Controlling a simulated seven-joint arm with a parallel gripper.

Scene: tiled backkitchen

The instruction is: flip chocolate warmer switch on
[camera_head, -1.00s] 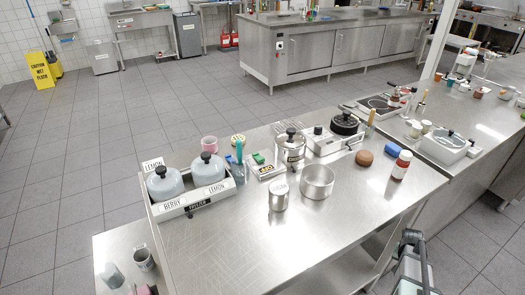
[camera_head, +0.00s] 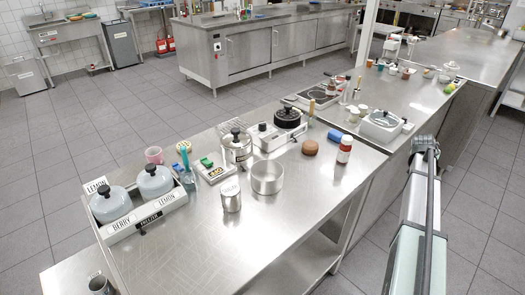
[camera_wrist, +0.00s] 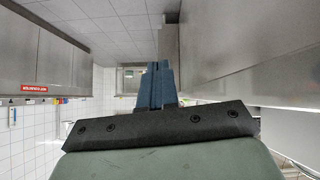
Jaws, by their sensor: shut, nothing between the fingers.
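No label in view reads chocolate warmer, and I cannot tell a switch or its position. Two appliances could be it. One is a white unit (camera_head: 268,140) with a black-lidded pot (camera_head: 287,117) on the near steel table. The other is a white lidded box (camera_head: 381,127) on the counter to the right, with a small dark part at its right side. My gripper shows in the wrist view with its blue fingers (camera_wrist: 155,84) together, holding nothing, in open air and pointed toward a wall and cabinets.
The near steel table (camera_head: 215,255) also carries a tray (camera_head: 150,217) with grey lidded pots, a steel pot (camera_head: 266,178), a steel canister (camera_head: 231,197) and a red bottle (camera_head: 345,149). The table's front is clear. Grey tiled floor (camera_head: 130,110) is open behind it.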

